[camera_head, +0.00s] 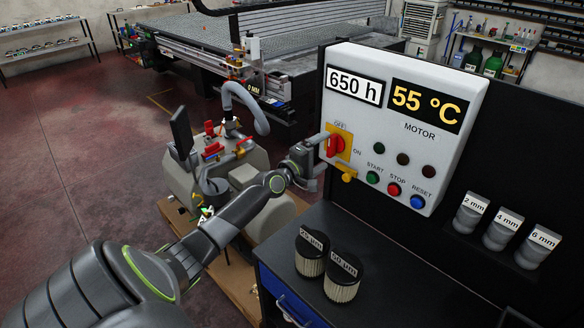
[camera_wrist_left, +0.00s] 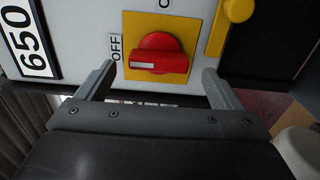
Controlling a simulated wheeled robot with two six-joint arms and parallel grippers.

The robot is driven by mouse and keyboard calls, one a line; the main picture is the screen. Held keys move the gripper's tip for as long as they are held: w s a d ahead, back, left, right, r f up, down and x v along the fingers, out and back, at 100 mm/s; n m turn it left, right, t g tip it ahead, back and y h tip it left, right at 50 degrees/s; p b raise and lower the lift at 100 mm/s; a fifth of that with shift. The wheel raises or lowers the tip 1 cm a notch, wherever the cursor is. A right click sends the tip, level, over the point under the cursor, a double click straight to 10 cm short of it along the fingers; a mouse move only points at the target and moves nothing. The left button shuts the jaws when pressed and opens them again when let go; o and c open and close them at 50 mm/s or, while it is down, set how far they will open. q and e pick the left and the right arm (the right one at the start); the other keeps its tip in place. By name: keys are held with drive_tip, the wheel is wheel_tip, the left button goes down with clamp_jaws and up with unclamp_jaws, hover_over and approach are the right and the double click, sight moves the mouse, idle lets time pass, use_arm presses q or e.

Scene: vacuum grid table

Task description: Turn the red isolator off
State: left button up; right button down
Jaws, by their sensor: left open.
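The red isolator knob (camera_head: 336,146) sits on a yellow plate (camera_head: 347,136) at the left side of the grey control panel (camera_head: 440,165). In the left wrist view the red knob (camera_wrist_left: 160,55) has its white mark on the side toward the OFF label (camera_wrist_left: 116,47). My left gripper (camera_head: 318,148) reaches the panel from the left. In the left wrist view its fingers (camera_wrist_left: 159,72) are open, one on each side of the knob, with visible gaps. Whether the fingertips overlap the knob in depth is unclear. My right gripper is not in view.
A yellow latch (camera_head: 347,174) sits below the knob. Coloured buttons (camera_head: 394,188) and displays (camera_head: 428,101) are on the panel. Two filters (camera_head: 312,253) stand on the cabinet top below. A grey pump machine (camera_head: 215,165) with a hose stands left of the panel.

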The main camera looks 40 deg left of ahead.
use_arm(q)
drive_tip(key=s+a+p, duration=0.1)
drive_tip(key=s+p, duration=0.2)
drive_tip(key=s, duration=1.1)
drive_tip(key=shift+s, duration=0.1)
